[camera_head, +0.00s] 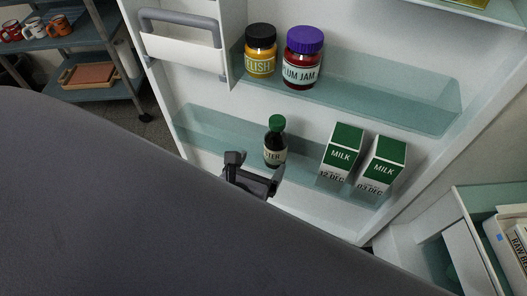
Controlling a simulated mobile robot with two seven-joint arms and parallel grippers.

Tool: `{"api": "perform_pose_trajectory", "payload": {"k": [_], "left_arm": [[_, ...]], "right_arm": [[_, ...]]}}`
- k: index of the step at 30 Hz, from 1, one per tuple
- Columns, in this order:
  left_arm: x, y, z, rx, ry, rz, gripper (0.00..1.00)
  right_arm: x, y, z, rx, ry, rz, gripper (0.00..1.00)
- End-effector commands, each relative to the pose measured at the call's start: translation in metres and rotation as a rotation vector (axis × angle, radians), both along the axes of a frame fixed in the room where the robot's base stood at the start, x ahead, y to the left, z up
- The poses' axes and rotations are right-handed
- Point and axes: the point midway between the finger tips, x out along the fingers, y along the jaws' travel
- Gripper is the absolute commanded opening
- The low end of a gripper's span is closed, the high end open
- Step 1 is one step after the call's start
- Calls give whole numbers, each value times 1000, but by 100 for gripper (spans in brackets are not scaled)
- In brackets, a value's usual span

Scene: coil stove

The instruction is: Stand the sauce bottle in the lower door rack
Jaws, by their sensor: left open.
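The sauce bottle (275,148) is dark with a green cap and a pale label. It stands upright in the lower door rack (215,140), left of two milk cartons. My left gripper (256,168) is open in front of the rack, close to the bottle's lower part. From this angle I cannot tell whether a finger touches the bottle. The bottle's base is partly hidden by the rack front and the gripper. My right gripper does not show. A large dark grey part of my own arm covers the lower left.
Two milk cartons, one (341,152) beside another (382,165), stand right of the bottle. A relish jar (260,52) and a plum jam jar (302,60) stand in the upper rack (400,90). A trolley with mugs (58,26) is at the upper left.

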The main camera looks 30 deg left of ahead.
Motion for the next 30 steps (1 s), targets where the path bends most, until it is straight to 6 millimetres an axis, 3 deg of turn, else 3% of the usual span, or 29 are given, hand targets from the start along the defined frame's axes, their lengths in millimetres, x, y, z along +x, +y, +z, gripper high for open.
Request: {"api": "perform_pose_trajectory", "payload": {"k": [5,11,21,27,30], "left_arm": [[-9,-4,-10,-206,38,65,91],[-26,-15,-39,-817,141,313,91],[-59,-21,-68,-1911,235,960,91],[-72,-13,-74,-2398,205,1313,91],[-75,-9,-75,-2537,185,1418,91]], "right_arm": [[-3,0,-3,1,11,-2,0],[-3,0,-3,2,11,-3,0],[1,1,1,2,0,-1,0],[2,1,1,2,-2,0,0],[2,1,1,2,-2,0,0]]}}
